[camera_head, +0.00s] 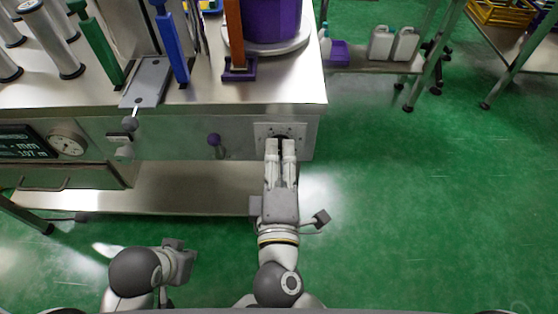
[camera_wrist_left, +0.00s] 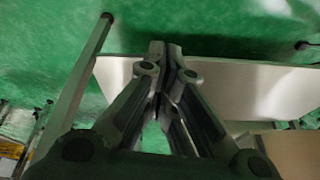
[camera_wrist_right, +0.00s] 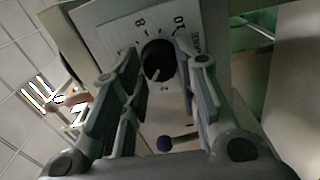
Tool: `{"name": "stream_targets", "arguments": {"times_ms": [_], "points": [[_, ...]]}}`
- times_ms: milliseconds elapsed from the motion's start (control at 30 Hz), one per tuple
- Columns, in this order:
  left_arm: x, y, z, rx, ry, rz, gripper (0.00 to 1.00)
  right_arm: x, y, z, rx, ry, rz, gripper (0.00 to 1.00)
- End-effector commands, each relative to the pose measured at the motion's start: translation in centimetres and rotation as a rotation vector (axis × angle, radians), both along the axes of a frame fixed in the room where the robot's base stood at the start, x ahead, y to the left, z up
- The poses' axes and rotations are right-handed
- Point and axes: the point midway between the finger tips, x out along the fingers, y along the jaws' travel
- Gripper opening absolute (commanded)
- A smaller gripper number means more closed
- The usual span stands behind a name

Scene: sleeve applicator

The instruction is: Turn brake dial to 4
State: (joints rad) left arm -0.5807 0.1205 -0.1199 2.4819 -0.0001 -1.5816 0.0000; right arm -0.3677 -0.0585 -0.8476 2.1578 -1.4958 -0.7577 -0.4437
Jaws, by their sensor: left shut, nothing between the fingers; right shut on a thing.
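The brake dial is a round black knob (camera_wrist_right: 158,60) with a white pointer line, on a light plate (camera_wrist_right: 115,35) with printed numbers. In the right wrist view the 8 and 10 are legible, and the pointer slants toward the bottom of the picture; the number it marks is not clear. My right gripper (camera_head: 280,147) is shut on the knob, fingers on both sides. In the head view the plate (camera_head: 262,130) shows around the fingertips, which mostly hide the knob. My left gripper (camera_wrist_left: 166,48) is shut and empty, low in front of the bench; it also shows in the head view (camera_head: 185,262).
The steel bench front (camera_head: 175,142) carries a purple-tipped lever (camera_head: 214,140), a grey-knobbed lever (camera_head: 130,123), a round gauge (camera_head: 68,142) and a display (camera_head: 22,143). A lower shelf (camera_head: 180,190) juts out below.

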Motion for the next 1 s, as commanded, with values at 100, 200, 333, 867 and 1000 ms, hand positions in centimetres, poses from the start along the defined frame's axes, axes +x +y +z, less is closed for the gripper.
{"name": "stream_targets", "arguments": {"times_ms": [100,200,333,867,1000], "points": [[2.4,-0.7,0.1,-0.022,-0.107,-0.008,0.00,0.0,0.0,-0.3,0.071,0.003,-0.002,0.06],[4.2,-1.2,0.7,-0.038,-0.187,-0.015,0.00,0.0,0.0,-0.3,0.118,0.003,-0.001,0.06],[5.7,-1.7,1.3,-0.055,-0.262,-0.022,0.00,0.0,0.0,-0.2,0.161,0.003,-0.001,0.06],[7.0,-2.2,2.0,-0.068,-0.329,-0.027,0.00,0.0,0.0,-0.1,0.199,0.004,-0.001,0.06],[7.0,-2.2,2.0,-0.068,-0.329,-0.027,0.00,0.0,0.0,-0.1,0.198,0.004,-0.001,0.36]]}}
